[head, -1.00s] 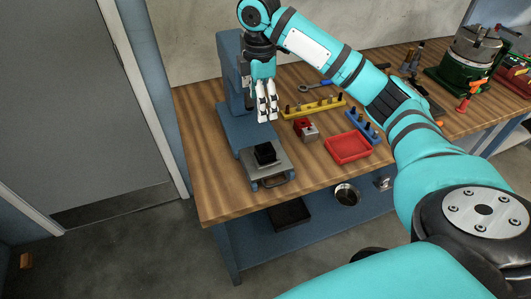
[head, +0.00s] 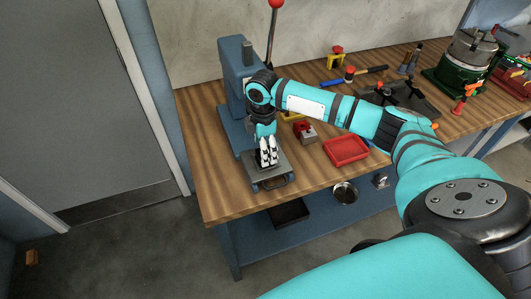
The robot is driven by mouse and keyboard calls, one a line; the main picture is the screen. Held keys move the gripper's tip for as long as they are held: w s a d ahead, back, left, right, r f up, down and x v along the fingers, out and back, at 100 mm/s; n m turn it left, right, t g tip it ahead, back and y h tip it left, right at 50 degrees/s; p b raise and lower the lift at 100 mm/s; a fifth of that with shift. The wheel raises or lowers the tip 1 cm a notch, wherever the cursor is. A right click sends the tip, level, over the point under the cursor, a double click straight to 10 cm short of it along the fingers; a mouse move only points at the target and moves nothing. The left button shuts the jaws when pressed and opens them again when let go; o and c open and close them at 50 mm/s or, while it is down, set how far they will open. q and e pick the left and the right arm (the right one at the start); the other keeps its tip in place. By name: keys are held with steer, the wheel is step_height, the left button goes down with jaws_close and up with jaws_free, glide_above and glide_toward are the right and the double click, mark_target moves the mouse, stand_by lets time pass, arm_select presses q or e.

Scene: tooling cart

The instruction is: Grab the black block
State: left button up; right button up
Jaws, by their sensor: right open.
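The black block sits on the grey plate (head: 282,170) of the blue press at the front left of the bench. It is now mostly hidden behind my right gripper, and I cannot make out its edges clearly. My right gripper (head: 268,163) points down over the plate, right at the block's place. Its fingers are open, and I cannot tell whether they touch the block. My left gripper is not in view.
The blue press (head: 235,80) with a red-knobbed lever (head: 275,4) stands behind my gripper. A red-and-grey piece (head: 305,132) and a red tray (head: 346,150) lie to the right. A green-based machine (head: 463,70) stands at the back right.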

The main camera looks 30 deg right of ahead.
steer(key=shift+f, duration=1.25)
steer(key=c, duration=1.3)
steer(key=shift+c, duration=0.8)
steer(key=shift+r, duration=0.2)
